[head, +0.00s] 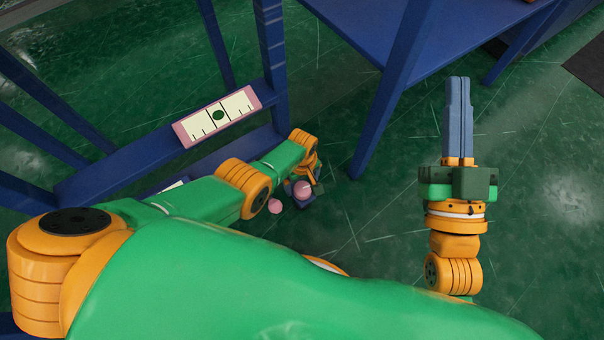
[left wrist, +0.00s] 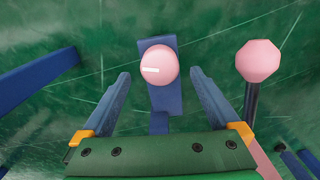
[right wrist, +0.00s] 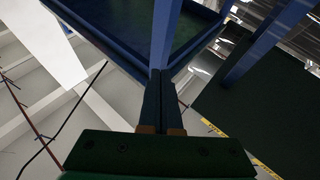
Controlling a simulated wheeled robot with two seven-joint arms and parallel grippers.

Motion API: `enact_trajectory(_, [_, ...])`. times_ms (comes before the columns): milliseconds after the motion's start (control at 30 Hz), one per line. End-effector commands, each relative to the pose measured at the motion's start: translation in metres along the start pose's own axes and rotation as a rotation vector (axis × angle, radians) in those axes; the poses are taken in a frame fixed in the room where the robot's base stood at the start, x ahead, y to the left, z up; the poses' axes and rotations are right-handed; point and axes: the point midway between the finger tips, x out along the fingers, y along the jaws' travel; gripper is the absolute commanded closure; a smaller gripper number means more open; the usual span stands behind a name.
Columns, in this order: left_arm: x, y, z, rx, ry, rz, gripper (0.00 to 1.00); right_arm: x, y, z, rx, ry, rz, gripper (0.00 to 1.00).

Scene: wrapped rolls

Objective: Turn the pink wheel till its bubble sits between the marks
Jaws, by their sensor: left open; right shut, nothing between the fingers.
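The pink wheel (left wrist: 158,65), round with a white stripe, sits on a blue bracket in the left wrist view. It also shows in the head view (head: 302,188), partly hidden by my left gripper. My left gripper (left wrist: 160,80) is open, its fingers on either side of the wheel's near side, with gaps visible. A pink-framed gauge (head: 180,134) on the blue rail has a dark green bubble (head: 218,115) near its middle, seemingly between two long marks. My right gripper (head: 459,80) is shut and empty, away to the right; it also shows in the right wrist view (right wrist: 160,74).
A blue table (head: 350,25) with thick legs stands behind. Part of another pale plate shows below the gauge. Green floor is open around my right gripper.

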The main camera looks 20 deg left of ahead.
Motion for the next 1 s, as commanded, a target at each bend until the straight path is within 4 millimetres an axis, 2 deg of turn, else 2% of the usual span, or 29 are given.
enact_trajectory(133, [-0.009, 0.0, 0.0, 0.0, 0.0, 0.0, 0.04, -0.005, 0.005, 0.04, 0.0, -0.227, 0.013, 1.0])
enact_trajectory(267, [-0.016, 0.0, 0.0, 0.0, 0.0, 0.001, 0.04, -0.02, 0.009, 0.079, 0.004, -0.449, 0.024, 1.0])
enact_trajectory(400, [-0.024, 0.0, 0.0, 0.0, 0.0, 0.001, 0.04, -0.049, 0.013, 0.117, 0.01, -0.698, 0.037, 1.0])
enact_trajectory(500, [-0.028, 0.0, 0.0, 0.0, 0.0, 0.0, 0.04, -0.074, 0.015, 0.139, 0.017, -0.865, 0.044, 1.0])
enact_trajectory(600, [-0.032, 0.0, 0.0, 0.0, 0.0, 0.0, 0.04, -0.098, 0.017, 0.153, 0.022, -1.001, 0.051, 1.0])
enact_trajectory(733, [-0.034, 0.0, 0.0, 0.0, 0.0, 0.0, 0.04, -0.119, 0.017, 0.163, 0.027, -1.116, 0.056, 1.0])
enact_trajectory(833, [-0.035, 0.0, 0.0, 0.0, 0.0, 0.0, 0.04, -0.127, 0.018, 0.167, 0.029, -1.156, 0.057, 1.0])
enact_trajectory(1000, [-0.034, 0.0, 0.0, 0.0, 0.0, 0.0, 0.04, -0.129, 0.017, 0.168, 0.03, -1.167, 0.057, 1.0])
